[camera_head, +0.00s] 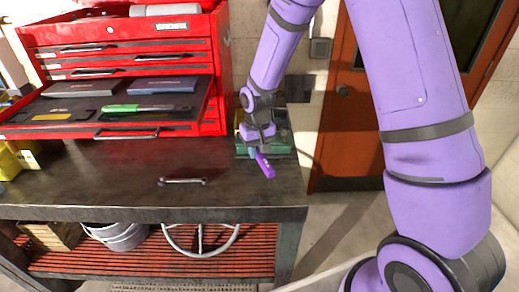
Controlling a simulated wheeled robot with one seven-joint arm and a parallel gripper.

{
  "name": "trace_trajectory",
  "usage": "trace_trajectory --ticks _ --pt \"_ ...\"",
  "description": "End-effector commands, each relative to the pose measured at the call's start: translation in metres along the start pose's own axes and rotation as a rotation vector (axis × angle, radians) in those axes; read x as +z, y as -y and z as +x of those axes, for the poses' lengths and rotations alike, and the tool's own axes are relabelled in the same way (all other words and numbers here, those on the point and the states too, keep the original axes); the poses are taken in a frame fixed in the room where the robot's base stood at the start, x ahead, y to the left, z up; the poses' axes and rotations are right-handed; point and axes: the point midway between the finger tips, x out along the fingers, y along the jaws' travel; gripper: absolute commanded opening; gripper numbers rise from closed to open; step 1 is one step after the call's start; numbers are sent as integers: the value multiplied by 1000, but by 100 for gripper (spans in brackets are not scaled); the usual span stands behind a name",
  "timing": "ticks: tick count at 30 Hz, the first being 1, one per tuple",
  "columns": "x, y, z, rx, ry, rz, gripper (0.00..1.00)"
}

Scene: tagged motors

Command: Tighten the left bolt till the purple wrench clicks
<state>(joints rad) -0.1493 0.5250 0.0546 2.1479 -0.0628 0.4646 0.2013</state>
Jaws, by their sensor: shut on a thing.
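My gripper (259,140) is shut on the purple wrench (265,166) above the right end of the dark workbench (110,182). The wrench's purple handle slants down and toward the front, below the fingers. Its head is hidden by my gripper. A green box-like thing (246,151) lies behind and under the gripper on the bench. No bolt can be made out, and I cannot tell whether the wrench touches one.
A red tool chest (222,60) stands at the back left with an open drawer holding a green-handled tool (121,108). A small metal wrench (183,181) lies on the bench. A wheel (198,250) and a bucket (120,236) sit on the lower shelf.

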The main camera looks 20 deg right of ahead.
Motion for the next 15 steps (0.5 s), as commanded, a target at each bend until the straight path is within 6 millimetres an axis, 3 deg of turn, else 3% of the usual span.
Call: trace_trajectory --ticks 6,15 --pt "-1 2 0 0 -1 12 0" --pt "-2 21 0 1 -1 153 0"
